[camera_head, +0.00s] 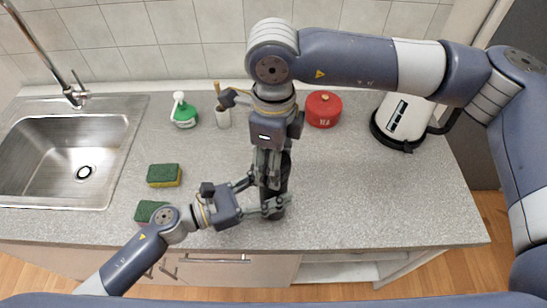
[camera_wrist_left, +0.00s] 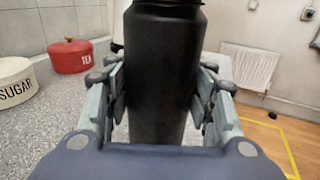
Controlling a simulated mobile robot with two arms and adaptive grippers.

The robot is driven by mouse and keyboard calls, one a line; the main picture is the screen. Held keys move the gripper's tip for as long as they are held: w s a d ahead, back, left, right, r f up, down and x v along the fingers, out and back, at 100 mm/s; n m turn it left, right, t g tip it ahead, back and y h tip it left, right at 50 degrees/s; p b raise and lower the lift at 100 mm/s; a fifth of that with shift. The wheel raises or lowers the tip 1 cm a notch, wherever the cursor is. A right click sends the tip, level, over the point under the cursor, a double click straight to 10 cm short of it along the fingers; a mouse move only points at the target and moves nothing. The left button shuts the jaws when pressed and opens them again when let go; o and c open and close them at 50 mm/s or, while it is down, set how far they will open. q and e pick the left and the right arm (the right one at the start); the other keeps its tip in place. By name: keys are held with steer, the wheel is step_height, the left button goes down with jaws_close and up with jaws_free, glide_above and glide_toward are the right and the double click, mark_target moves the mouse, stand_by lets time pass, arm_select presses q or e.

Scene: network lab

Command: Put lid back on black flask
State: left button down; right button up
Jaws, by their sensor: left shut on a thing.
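The black flask (camera_wrist_left: 162,75) stands upright between the two fingers of my left gripper (camera_wrist_left: 162,100) in the left wrist view, and they close on its sides. Its top is cut off by the frame's upper edge. In the head view, my left gripper (camera_head: 262,197) reaches in from the left at the flask (camera_head: 283,180), near the counter's front. My right gripper (camera_head: 268,168) points down from above at the flask's top. Its fingers and wrist hide the flask's mouth. I cannot make out the lid or whether the right fingers hold it.
Two green-yellow sponges, one here (camera_head: 164,175), lie left of the flask by the sink (camera_head: 70,150). A soap bottle (camera_head: 183,112), a red canister (camera_head: 323,109) and a white kettle (camera_head: 404,115) stand behind. The counter right of the flask (camera_head: 385,195) is clear.

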steer(key=m, duration=0.5)
steer(key=shift+m, duration=0.4)
steer(key=m, duration=0.3)
steer(key=shift+m, duration=0.4)
steer(key=o, duration=1.3)
steer(key=shift+c, duration=0.2)
step_height(320, 180, up, 12)
steer(key=shift+w, duration=0.1)
